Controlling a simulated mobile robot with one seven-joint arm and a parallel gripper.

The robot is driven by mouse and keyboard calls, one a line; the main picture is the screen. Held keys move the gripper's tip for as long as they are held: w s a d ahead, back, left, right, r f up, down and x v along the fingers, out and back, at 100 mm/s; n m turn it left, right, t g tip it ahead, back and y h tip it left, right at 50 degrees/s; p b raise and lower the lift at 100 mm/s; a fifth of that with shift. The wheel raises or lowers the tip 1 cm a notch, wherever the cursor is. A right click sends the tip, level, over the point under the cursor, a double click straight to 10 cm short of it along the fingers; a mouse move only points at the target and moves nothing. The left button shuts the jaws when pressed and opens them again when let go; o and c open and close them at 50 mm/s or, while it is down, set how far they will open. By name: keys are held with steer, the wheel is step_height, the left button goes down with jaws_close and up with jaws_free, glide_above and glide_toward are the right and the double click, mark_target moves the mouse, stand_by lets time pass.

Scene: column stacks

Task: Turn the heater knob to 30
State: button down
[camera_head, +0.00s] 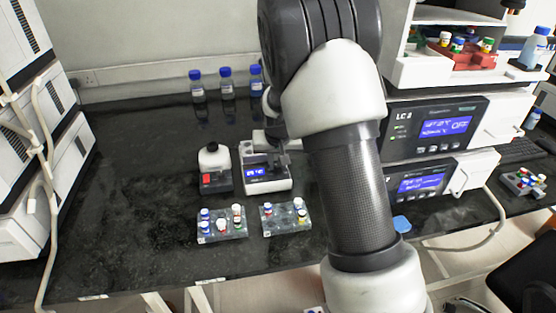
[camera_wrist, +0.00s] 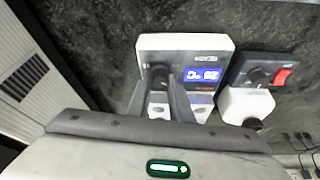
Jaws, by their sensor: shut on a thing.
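The heater (camera_head: 268,187) is a small white box on the black bench, with a lit blue display (camera_head: 255,172) on its front. In the wrist view the heater (camera_wrist: 214,42) appears upside down, with its display (camera_wrist: 203,75) beside my fingers; the digits are too small to read surely. My gripper (camera_head: 284,158) is at the heater's front, right of the display. In the wrist view my gripper's fingertips (camera_wrist: 160,72) are together on the heater's front, shut on the knob. The knob itself is mostly hidden between the fingers.
A small mixer with a red switch (camera_head: 208,179) stands close left of the heater. Two vial racks (camera_head: 234,232) (camera_head: 272,228) lie in front. Blue-capped bottles (camera_head: 227,90) stand at the back. LC units (camera_head: 430,150) are at right. The bench is clear at left.

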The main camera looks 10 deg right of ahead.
steer(key=shift+m, duration=0.5)
steer(key=c, duration=1.6)
jaws_free()
steer(key=p+v, duration=0.1)
steer(key=v, duration=0.4)
steer(key=p+v, duration=0.1)
steer(key=v, duration=0.5)
steer(key=p+v, duration=0.1)
steer(key=v, duration=0.5)
steer(key=shift+a+r, duration=0.2)
steer(key=shift+a, duration=0.1)
